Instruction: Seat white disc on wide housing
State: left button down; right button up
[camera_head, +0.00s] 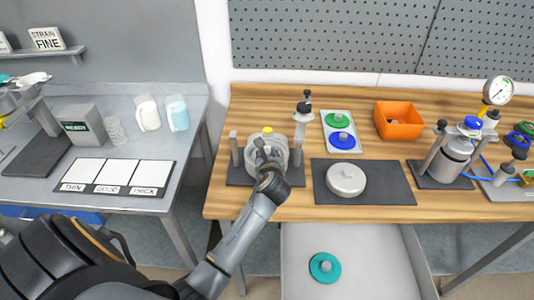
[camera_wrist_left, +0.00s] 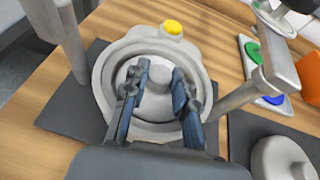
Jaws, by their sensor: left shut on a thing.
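The wide housing (camera_head: 250,158) is a pale grey round vessel with a yellow button on its rim, standing on a dark base between two grey posts. It also shows in the left wrist view (camera_wrist_left: 105,82). My left gripper (camera_head: 263,152) reaches over it from the front. In the left wrist view its dark fingers (camera_wrist_left: 158,92) are shut on the knob of the white disc (camera_wrist_left: 130,72). The disc shows inside the outline of the housing's ring and looks roughly centred. I cannot tell whether it touches the seat. My right gripper is not in view.
A grey lidded round part (camera_head: 346,181) sits on a dark mat (camera_head: 392,185) to the right. Behind are a tray with green (camera_head: 340,118) and blue (camera_head: 341,140) discs and an orange bin (camera_head: 398,120). A teal disc (camera_head: 324,267) lies low in front. A post flanks the housing closely.

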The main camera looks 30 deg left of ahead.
pick_arm(q)
jog(key=shift+f, duration=0.15)
dwell(0.5)
jog(key=c, duration=1)
grip_release()
jog(key=v, duration=1.2)
jog(key=shift+s+f, duration=0.1)
